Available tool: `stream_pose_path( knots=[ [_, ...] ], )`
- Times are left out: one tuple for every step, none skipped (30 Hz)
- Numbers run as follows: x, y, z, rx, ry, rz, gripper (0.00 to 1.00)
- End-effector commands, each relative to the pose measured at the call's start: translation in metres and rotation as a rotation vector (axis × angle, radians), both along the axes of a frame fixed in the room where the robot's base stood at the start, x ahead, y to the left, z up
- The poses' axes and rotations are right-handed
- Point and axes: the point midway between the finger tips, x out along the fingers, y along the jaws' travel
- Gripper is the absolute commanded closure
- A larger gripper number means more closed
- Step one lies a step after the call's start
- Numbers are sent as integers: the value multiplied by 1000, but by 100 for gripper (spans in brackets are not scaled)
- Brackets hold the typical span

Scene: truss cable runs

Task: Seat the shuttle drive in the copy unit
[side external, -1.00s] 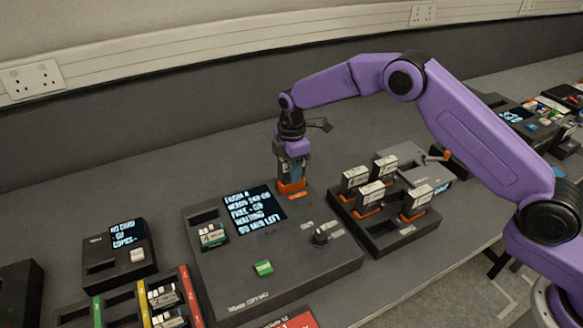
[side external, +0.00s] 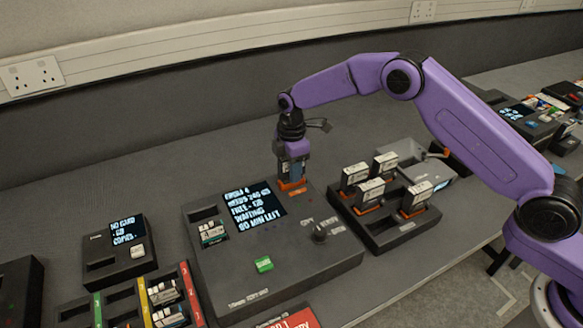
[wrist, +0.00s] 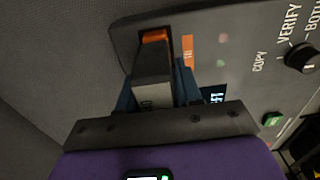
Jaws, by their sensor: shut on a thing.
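The shuttle drive (wrist: 152,78) is a dark and grey block with an orange end. My gripper (side external: 291,165) is shut on it and holds it upright at the back right of the copy unit (side external: 290,270). In the wrist view its orange end is at the dark slot beside an orange label (wrist: 187,48). How deep it sits is hard to tell. Another drive (side external: 212,232) sits in the unit's left slot.
A rack (side external: 385,222) with several orange-based drives stands close on the right, with a grey box (side external: 428,178) behind it. A small card unit (side external: 113,262) and a colour-striped tray (side external: 145,305) lie on the left. A knob (side external: 319,234) and green button (side external: 264,264) stand on the unit.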

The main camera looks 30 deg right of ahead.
Motion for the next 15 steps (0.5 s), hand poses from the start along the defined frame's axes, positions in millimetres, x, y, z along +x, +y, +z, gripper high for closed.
stream_pose_path(
  knots=[
    [0,0,0,1,-2,0,100],
    [0,0,-1,1,-2,0,100],
    [0,0,-2,1,-2,0,100],
    [1,0,-2,1,-2,0,100],
    [1,0,-3,1,-2,0,100],
    [1,0,-4,1,-2,0,100],
    [1,0,-5,1,-2,0,100],
    [1,0,-5,1,-2,0,100],
    [1,0,-6,1,-2,0,100],
    [1,0,-7,1,-2,0,100],
    [1,0,-7,1,-2,0,100],
    [1,0,-8,1,-2,0,100],
    [1,0,-9,1,-2,0,100],
    [1,0,-9,1,-2,0,100],
    [1,0,-9,1,-2,0,100]
  ],
)
